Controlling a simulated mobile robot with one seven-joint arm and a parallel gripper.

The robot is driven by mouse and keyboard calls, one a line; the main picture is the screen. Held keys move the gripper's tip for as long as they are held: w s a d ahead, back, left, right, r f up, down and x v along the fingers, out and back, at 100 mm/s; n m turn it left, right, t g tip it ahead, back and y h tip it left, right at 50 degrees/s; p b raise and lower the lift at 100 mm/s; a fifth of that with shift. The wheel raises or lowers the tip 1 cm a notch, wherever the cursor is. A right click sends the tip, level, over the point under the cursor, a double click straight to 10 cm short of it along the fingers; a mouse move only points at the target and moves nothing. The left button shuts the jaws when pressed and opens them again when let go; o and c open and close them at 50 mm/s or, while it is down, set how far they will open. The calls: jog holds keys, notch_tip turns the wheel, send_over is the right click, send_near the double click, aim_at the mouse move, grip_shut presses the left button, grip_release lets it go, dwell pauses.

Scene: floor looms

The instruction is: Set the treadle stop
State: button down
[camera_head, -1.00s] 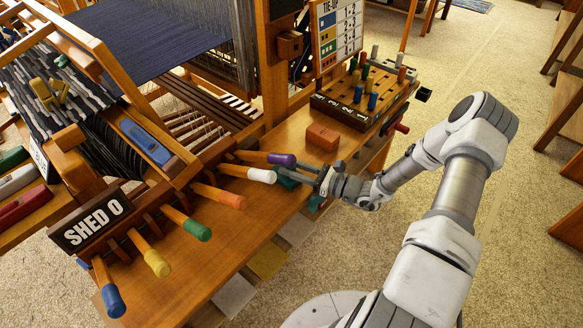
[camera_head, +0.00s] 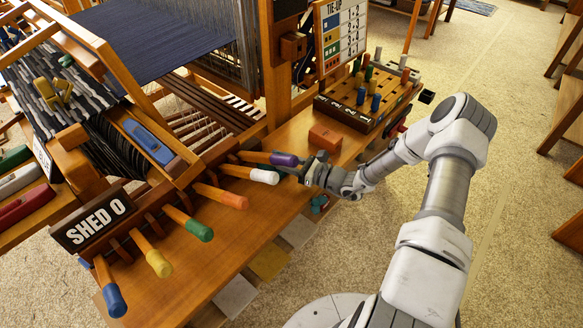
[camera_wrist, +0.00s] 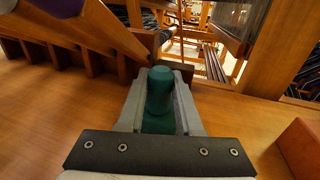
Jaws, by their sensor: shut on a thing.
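My gripper (camera_head: 296,171) is low over the wooden bench, close to the ends of the purple-tipped lever (camera_head: 284,159) and the white-tipped lever (camera_head: 264,176). In the wrist view, my gripper (camera_wrist: 158,100) is shut on a dark green rounded handle (camera_wrist: 159,92), with one grey finger on each side. The handle's lower part is hidden by the gripper's mount, and in the head view my gripper mostly hides it. I cannot tell which part is the treadle stop. Other levers have orange (camera_head: 233,201), green (camera_head: 198,230), yellow (camera_head: 158,264) and blue (camera_head: 115,300) tips.
A red-orange block (camera_head: 325,138) sits on the bench behind my gripper; it also shows in the wrist view (camera_wrist: 301,148). A peg board (camera_head: 350,115) stands at the back right. A "SHED 0" sign (camera_head: 93,219) is at left. The front bench strip is clear.

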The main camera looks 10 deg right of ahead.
jog(key=w+a, duration=0.2)
jog(key=w, duration=0.1)
jog(key=shift+w+a+r, duration=0.1)
jog(key=shift+w+a, duration=0.2)
jog(key=c, duration=0.6)
grip_release()
jog(key=shift+w, duration=0.1)
jog(key=p+v, duration=0.2)
jog(key=v, duration=1.5)
jog(key=shift+d, duration=0.1)
